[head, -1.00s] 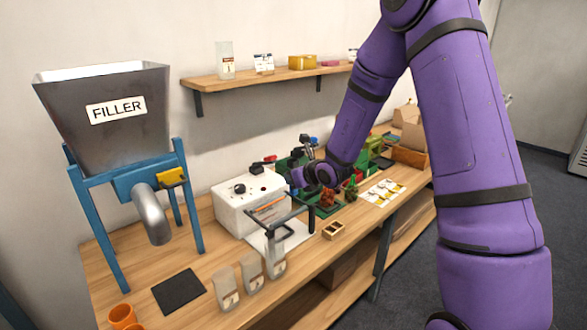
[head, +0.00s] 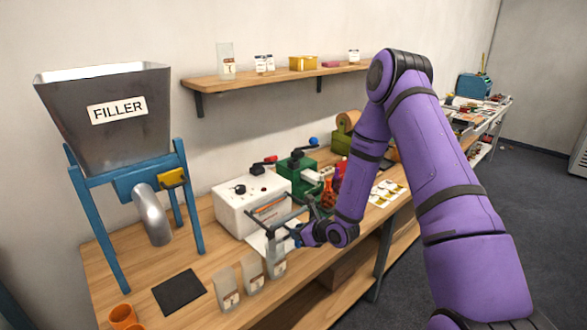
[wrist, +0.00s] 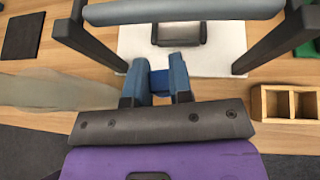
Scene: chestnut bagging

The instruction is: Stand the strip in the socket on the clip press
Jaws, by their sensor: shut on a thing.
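My gripper (wrist: 158,84) hangs low over the bench in front of the white machine. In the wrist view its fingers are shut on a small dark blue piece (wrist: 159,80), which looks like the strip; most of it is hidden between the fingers. In the head view my gripper (head: 296,236) is small and what it holds cannot be made out. The green machine (head: 303,172), which looks like the clip press, stands behind and beyond my gripper, with blue and red knobs. Its socket cannot be made out. A green edge (wrist: 309,48) shows at the right of the wrist view.
The white machine (head: 250,203) has a dark bar frame (head: 282,220) reaching forward close to my gripper. Clear labelled bags (head: 251,272) stand left of my gripper. A wooden two-cell box (wrist: 286,104) lies at right. The filler (head: 110,120) is at far left.

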